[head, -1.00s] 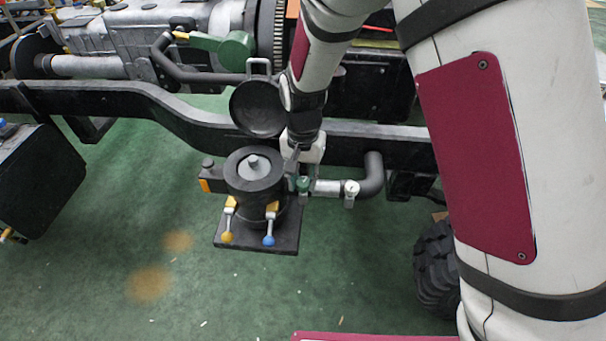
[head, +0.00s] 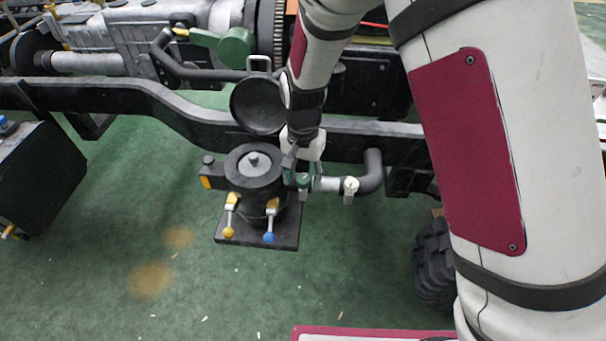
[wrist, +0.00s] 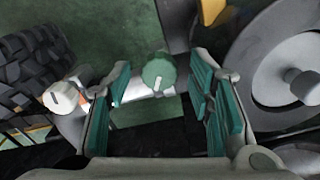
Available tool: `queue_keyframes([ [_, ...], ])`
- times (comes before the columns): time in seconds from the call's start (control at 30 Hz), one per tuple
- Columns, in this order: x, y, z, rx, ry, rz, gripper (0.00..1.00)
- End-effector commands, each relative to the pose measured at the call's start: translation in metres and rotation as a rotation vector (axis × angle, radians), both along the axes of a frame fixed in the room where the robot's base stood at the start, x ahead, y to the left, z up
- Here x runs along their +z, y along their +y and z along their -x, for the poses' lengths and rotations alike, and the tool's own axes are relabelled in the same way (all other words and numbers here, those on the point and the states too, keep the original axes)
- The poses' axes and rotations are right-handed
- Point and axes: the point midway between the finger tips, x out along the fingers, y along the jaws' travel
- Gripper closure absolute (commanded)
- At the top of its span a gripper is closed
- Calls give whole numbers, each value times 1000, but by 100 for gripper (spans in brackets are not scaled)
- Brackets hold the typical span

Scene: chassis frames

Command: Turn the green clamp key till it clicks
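The green clamp key (wrist: 158,74) is a round knob with a pale bar mark, on a light pipe piece between my fingers in the wrist view. In the head view the green key (head: 303,180) shows small, just right of the black round housing (head: 252,178). My gripper (wrist: 161,84) is open, with one teal-padded finger on each side of the key and a gap on both sides. In the head view my gripper (head: 301,158) hangs right beside the housing, its fingers partly hidden. I cannot tell how far the fingertips reach down past the key.
A white key (head: 351,186) sits on the same pipe to the right; it also shows in the wrist view (wrist: 60,97). Yellow (head: 229,232) and blue (head: 269,238) ball levers stand at the housing's front. The black frame rail (head: 190,120) runs behind. The green floor in front is free.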

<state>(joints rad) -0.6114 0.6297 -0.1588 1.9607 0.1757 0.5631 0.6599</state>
Motion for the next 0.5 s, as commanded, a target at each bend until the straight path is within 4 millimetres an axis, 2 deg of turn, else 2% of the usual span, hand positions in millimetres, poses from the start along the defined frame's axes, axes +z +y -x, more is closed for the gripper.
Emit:
queue_keyframes([
  [0.17, 2, 0, 0, 0, 0, 0, 52],
  [0.27, 10, 0, 0, 0, -1, -1, 52],
  [0.5, 54, 0, -1, 1, -4, -3, 52],
])
